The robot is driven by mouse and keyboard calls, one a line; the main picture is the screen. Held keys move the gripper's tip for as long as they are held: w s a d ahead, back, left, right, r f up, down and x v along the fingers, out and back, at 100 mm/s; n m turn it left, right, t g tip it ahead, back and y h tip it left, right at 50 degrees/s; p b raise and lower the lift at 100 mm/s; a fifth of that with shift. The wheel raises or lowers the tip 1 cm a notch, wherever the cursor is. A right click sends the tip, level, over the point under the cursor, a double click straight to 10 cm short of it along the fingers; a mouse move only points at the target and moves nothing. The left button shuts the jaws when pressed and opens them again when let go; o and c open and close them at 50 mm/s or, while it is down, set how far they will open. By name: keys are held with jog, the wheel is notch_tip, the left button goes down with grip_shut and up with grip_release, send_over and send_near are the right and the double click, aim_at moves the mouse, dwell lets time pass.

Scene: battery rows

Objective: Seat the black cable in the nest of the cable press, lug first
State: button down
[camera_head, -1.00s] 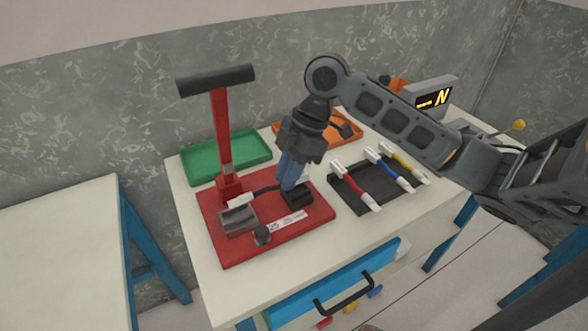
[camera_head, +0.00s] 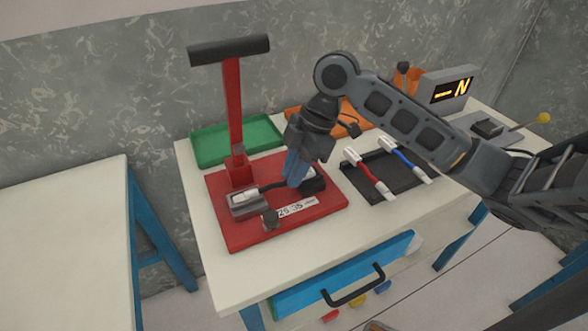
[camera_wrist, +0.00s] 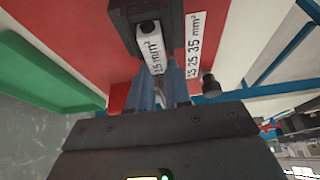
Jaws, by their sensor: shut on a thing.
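The cable press has a red base (camera_head: 240,236), a red upright with a black lever handle (camera_head: 228,50), and a grey nest (camera_head: 247,210) at its front left. The black cable (camera_head: 272,186) runs from my gripper (camera_head: 294,181) towards the nest. Its white lug end (camera_head: 243,196) lies at the nest's top; I cannot tell whether it is fully down. My blue fingers are shut on the cable, low over the base beside a black block (camera_head: 314,187). In the wrist view the fingers (camera_wrist: 172,85) meet at a white tag (camera_wrist: 152,58) marked in mm²; the lug is hidden there.
A green tray (camera_head: 238,140) and an orange tray (camera_head: 345,127) stand behind. A black mat (camera_head: 385,190) with red (camera_head: 372,178) and blue (camera_head: 405,160) cables lies right. A display (camera_head: 447,92) stands at the back right. A dark knob (camera_head: 270,219) stands on the base. A blue drawer (camera_head: 340,275) is open below.

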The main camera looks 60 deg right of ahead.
jog(key=c, duration=1)
grip_release()
jog(key=shift+v, duration=3.9)
